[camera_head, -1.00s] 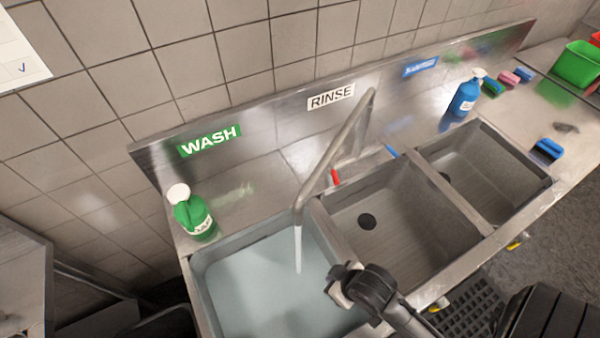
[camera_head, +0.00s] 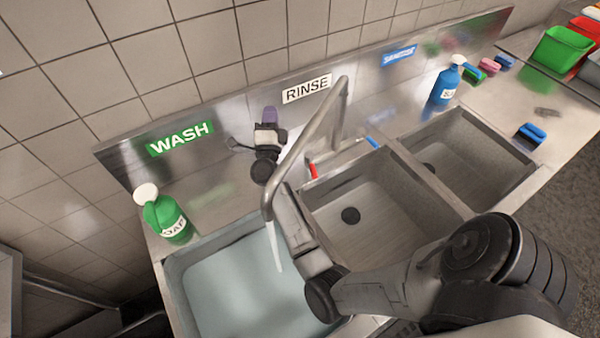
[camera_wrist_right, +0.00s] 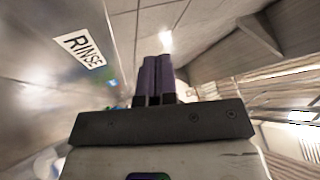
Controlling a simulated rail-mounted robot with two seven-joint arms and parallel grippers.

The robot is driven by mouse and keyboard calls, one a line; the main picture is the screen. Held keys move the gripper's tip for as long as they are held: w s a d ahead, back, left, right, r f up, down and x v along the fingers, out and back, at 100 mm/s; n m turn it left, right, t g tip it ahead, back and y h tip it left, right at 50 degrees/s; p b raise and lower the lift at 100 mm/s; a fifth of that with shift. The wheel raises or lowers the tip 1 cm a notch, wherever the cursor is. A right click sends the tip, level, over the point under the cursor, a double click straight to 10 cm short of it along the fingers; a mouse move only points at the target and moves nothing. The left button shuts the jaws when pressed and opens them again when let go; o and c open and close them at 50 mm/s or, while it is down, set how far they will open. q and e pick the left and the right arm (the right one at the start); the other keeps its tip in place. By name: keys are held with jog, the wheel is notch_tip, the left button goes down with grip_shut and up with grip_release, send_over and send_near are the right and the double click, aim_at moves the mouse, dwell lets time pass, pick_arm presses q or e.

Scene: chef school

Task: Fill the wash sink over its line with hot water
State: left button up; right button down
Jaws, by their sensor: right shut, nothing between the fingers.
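The wash sink (camera_head: 168,290) is the left basin, under the green WASH sign (camera_head: 180,139), and holds pale bluish water (camera_head: 235,295). The faucet (camera_head: 305,135) arches over it, and a stream (camera_head: 274,247) falls from its spout into the water. No fill line can be made out. A red handle (camera_head: 312,171) and a blue handle (camera_head: 373,142) stand behind the rinse basin. My right gripper (camera_head: 270,114) is shut and empty by the backsplash, left of the faucet, fingers pointing up. Its closed purple fingers (camera_wrist_right: 154,76) show in the right wrist view. My left gripper is out of view.
A green soap bottle (camera_head: 163,215) stands at the wash sink's back left corner. The rinse basin (camera_head: 375,215) and the right basin (camera_head: 475,160) look empty. A blue spray bottle (camera_head: 446,86) and several sponges sit at the back right. My right arm crosses the wash sink's right side.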

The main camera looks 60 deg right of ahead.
jog(key=s+d+f+m+g, duration=0.2)
jog(key=d+f+m+g, duration=0.2)
jog(key=m+g, duration=0.65)
jog(key=m+g+y+b, duration=0.2)
jog(key=m+g+y, duration=0.55)
jog(key=y, duration=0.55)
send_near(312, 167)
jog(key=w+a+f, duration=0.2)
jog(key=w+a, duration=0.3)
jog(key=shift+n+g, duration=0.4)
jog(key=p+x, duration=0.1)
jog(key=x, duration=0.7)
jog(key=shift+s+d+p, duration=0.2)
jog(key=shift+d+p, duration=0.15)
jog(key=shift+s+d+p, duration=0.4)
jog(key=shift+s+d, duration=0.3)
jog(key=shift+s, duration=0.15)
jog(key=shift+s+d+r+p, duration=0.1)
jog(key=shift+s+d+p, duration=0.2)
jog(key=shift+s+d, duration=0.45)
